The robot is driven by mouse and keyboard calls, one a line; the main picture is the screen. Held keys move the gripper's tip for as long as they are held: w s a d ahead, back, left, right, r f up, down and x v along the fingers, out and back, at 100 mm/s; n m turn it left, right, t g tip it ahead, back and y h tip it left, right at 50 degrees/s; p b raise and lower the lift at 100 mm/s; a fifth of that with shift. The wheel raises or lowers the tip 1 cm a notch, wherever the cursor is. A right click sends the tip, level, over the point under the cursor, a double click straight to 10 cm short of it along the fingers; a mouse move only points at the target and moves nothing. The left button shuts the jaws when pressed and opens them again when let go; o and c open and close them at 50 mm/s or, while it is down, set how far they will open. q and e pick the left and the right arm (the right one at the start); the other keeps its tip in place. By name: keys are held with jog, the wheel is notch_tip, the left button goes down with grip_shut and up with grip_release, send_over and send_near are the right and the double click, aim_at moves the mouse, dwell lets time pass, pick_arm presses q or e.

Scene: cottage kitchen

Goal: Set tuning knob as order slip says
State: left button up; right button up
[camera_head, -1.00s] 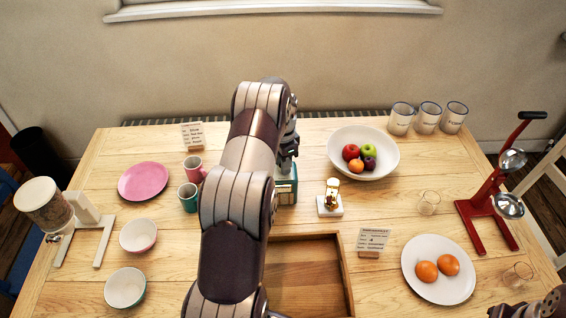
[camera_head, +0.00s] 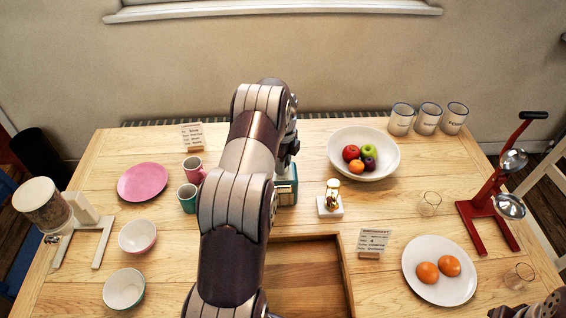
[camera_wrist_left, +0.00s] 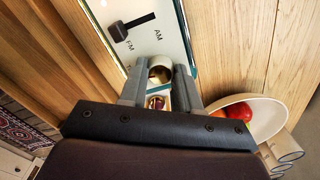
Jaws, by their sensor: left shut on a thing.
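The teal radio (camera_head: 287,188) stands at the middle of the table, mostly hidden behind my left arm. In the left wrist view its pale front panel (camera_wrist_left: 172,25) shows a dark slider beside the letters AM and FM. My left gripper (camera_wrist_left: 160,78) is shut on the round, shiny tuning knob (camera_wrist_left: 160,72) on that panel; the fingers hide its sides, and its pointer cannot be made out. One slip (camera_head: 373,241) stands at the front right and another (camera_head: 192,136) at the back left; their writing is too small to read. My right gripper (camera_head: 530,308) is cut off at the bottom right corner.
A wooden tray (camera_head: 343,262) lies in front of the radio. A small brass-topped item (camera_head: 331,205) and a fruit bowl (camera_head: 338,139) stand right of it. Two mugs (camera_head: 189,198) (camera_head: 194,165) stand close to the left of my arm.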

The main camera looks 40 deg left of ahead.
pick_arm(q)
jog(key=shift+m, duration=2.1)
jog(key=o, duration=1.1)
jog(key=shift+r, duration=0.1)
jog(key=shift+r, duration=0.4)
notch_tip(320, 180, up, 4)
jog(key=shift+r, duration=0.2)
notch_tip(320, 180, up, 7)
jog(key=p, duration=0.6)
jog(key=shift+s+r, duration=0.1)
jog(key=shift+r, duration=0.1)
